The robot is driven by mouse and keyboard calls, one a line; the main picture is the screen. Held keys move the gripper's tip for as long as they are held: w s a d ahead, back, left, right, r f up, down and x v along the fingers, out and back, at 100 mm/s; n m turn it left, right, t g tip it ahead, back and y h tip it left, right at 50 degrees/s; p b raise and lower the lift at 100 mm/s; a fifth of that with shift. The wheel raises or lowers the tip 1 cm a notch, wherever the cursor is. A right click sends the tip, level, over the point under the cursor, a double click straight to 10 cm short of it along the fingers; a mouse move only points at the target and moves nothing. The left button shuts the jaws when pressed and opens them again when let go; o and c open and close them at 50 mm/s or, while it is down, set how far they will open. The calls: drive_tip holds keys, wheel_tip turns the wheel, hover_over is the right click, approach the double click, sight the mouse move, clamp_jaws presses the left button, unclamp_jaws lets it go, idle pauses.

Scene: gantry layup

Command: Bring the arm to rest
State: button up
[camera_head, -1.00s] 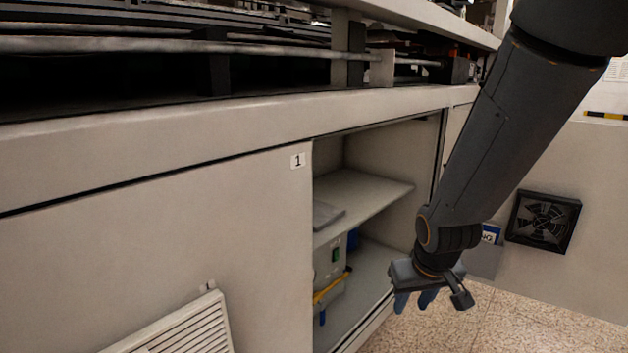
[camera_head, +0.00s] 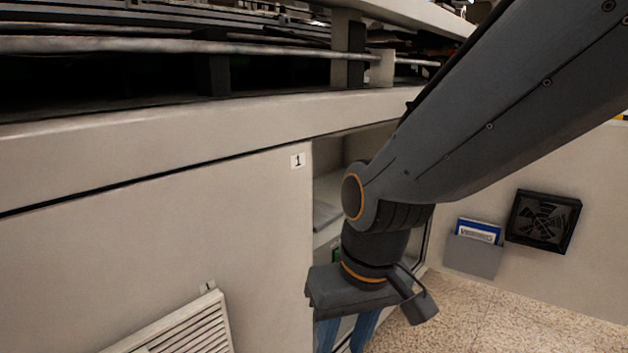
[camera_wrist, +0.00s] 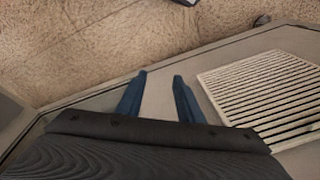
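My gripper (camera_head: 345,338) hangs pointing down in front of the open cabinet compartment in the head view, at the end of my dark grey arm. Its blue fingers are cut off by the lower picture edge there. In the wrist view my gripper (camera_wrist: 158,80) shows two blue fingers standing apart with nothing between them. The cabinet front panel lies behind the gap, and speckled floor lies beyond. No held thing shows.
The cabinet (camera_head: 150,220) with label 1 fills the left. Its open compartment shelf (camera_head: 327,188) is partly hidden by my arm. A vent grille (camera_head: 190,330) sits low left. A document holder (camera_head: 473,255) and a fan (camera_head: 543,220) are on the right panel. The floor (camera_head: 500,318) at lower right looks clear.

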drive_tip(key=s+a+r+n+g, duration=0.1)
drive_tip(key=s+a+r+n, duration=0.15)
drive_tip(key=s+a, duration=0.35)
drive_tip(key=d+r+m+p, duration=0.3)
drive_tip(key=d+r+p, duration=0.7)
drive_tip(key=p, duration=0.7)
drive_tip(key=s+d+r+m+h+p, duration=0.1)
drive_tip(key=d+r+m+p, duration=0.2)
drive_tip(key=d+r+p, duration=0.8)
drive_tip(key=shift+r+h+p, duration=0.3)
drive_tip(key=shift+r+p, duration=2.25)
drive_tip(key=shift+p, duration=0.95)
